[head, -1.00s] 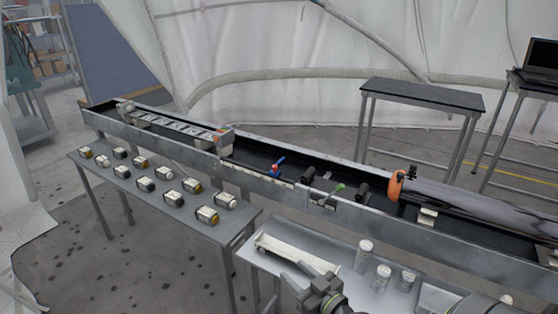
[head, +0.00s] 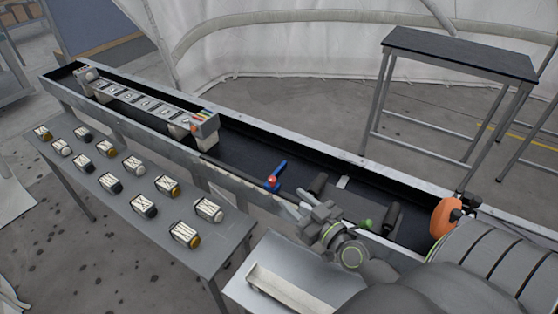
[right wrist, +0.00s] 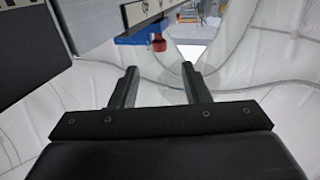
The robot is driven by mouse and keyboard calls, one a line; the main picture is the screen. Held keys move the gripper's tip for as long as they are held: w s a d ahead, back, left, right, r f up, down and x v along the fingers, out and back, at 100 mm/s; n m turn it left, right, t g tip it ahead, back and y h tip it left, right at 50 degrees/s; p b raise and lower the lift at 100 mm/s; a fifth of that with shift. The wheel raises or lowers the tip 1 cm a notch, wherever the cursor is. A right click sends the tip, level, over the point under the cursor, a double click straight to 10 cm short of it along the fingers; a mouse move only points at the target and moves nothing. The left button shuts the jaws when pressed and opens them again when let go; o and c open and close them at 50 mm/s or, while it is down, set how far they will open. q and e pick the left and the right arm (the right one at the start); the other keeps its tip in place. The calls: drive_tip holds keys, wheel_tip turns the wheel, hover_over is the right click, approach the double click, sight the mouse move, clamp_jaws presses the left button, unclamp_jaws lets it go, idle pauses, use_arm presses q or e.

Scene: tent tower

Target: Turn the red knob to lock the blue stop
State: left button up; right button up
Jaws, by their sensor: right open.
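The red knob (head: 271,181) sits at the base of the blue stop (head: 279,170), on the near side of the long black-lined trough. In the right wrist view, the red knob (right wrist: 158,42) hangs ahead of the fingertips, with part of the blue stop (right wrist: 128,40) beside it. My right gripper (head: 306,208) is over the trough's near rail, a little right of the knob and apart from it. In the right wrist view, its fingers (right wrist: 158,72) are open with nothing between them. My left gripper is not in view.
The trough's near rail (head: 240,182) runs beside the gripper. A green knob (head: 367,224) and dark rollers (head: 392,217) lie right of it. An orange ring (head: 445,217) surrounds a large grey cylinder. A side table (head: 95,190) holds several small blocks.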

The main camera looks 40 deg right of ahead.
sight(275, 181)
drive_tip(key=w+p, duration=0.1)
drive_tip(key=w, duration=0.5)
drive_tip(key=shift+w+a+r+p, duration=0.2)
drive_tip(key=shift+w+p, duration=0.1)
drive_tip(key=shift+p, duration=0.05)
drive_tip(key=shift+w, duration=0.5)
drive_tip(key=c, duration=0.4)
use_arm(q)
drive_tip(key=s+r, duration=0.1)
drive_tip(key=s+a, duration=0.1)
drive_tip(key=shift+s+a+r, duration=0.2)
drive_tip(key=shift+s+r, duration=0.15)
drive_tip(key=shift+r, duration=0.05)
use_arm(e)
clamp_jaws()
